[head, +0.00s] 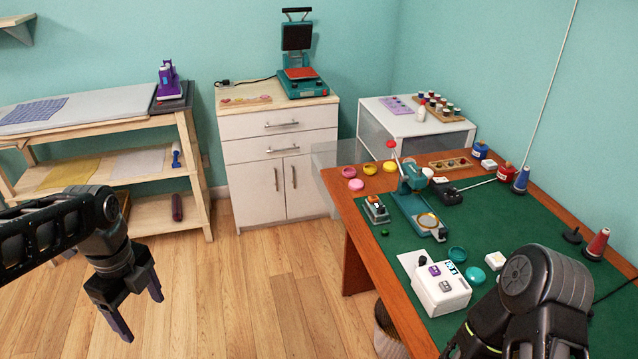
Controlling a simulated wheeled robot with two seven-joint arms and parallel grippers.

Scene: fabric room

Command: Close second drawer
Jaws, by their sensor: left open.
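A white cabinet (256,190) with a wooden top stands against the far wall, left of the worktable. It has two stacked drawers above two doors. The second drawer (245,150) has a bar handle (283,149) and looks flush or nearly flush with the cabinet front; a small gap cannot be told from here. The upper drawer (245,126) looks shut. My left gripper (143,318) is open and empty, pointing down over the floor, in front and left of the cabinet and well apart from it. My right arm shows at bottom right; its fingertips are out of view.
A wooden worktable (362,247) with a green mat and craft tools fills the right side. A wooden shelf unit (165,213) stands left of the cabinet. A heat press (300,82) sits on the cabinet. The wood floor (245,290) before the cabinet is clear.

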